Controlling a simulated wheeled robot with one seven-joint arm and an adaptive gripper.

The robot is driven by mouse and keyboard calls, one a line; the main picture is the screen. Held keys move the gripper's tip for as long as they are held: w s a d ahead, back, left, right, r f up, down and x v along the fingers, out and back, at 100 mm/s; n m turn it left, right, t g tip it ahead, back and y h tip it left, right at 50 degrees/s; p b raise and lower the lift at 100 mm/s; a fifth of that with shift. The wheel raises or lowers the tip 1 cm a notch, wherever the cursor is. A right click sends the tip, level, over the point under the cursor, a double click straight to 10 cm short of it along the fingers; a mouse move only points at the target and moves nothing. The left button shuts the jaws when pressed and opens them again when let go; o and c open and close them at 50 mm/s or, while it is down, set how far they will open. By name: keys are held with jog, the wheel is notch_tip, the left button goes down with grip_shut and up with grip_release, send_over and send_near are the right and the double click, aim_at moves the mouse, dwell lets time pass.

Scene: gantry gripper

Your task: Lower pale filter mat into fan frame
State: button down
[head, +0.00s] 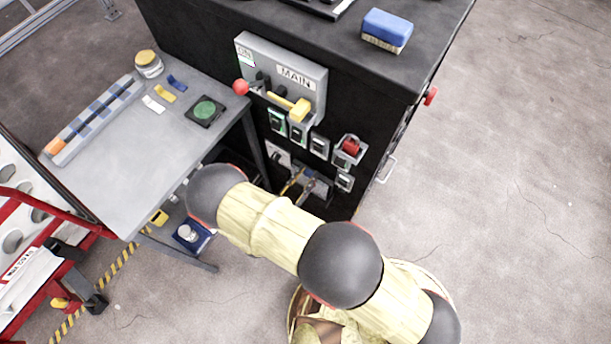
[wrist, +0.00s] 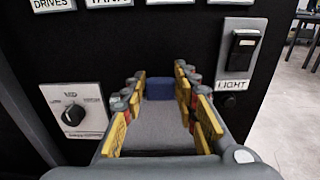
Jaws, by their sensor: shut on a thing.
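My gripper (wrist: 162,105) has yellow-padded fingers on either side of a flat pale grey piece, which I take to be the pale filter mat (wrist: 155,132). The fingers are shut on it. A dark blue block-like part (wrist: 160,88) shows at the far end between the fingertips; I cannot tell whether it belongs to the mat. In the head view my gripper (head: 298,183) is low at the front of the black cabinet, partly hidden by my arm. I cannot make out the fan frame clearly in either view.
The black cabinet (head: 200,50) carries a MAIN switch panel (head: 290,70) and several small switches. A LIGHT switch (wrist: 238,55) and a rotary knob panel (wrist: 75,112) flank my gripper. A grey table (head: 110,165) stands left; the floor at right is clear.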

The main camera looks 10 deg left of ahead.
jog(key=shift+f+b, duration=0.35)
jog(key=shift+f, duration=0.15)
jog(key=c, duration=1.3)
grip_release()
jog(key=v, duration=0.7)
jog(key=shift+s, duration=0.2)
jog(key=shift+a, duration=0.1)
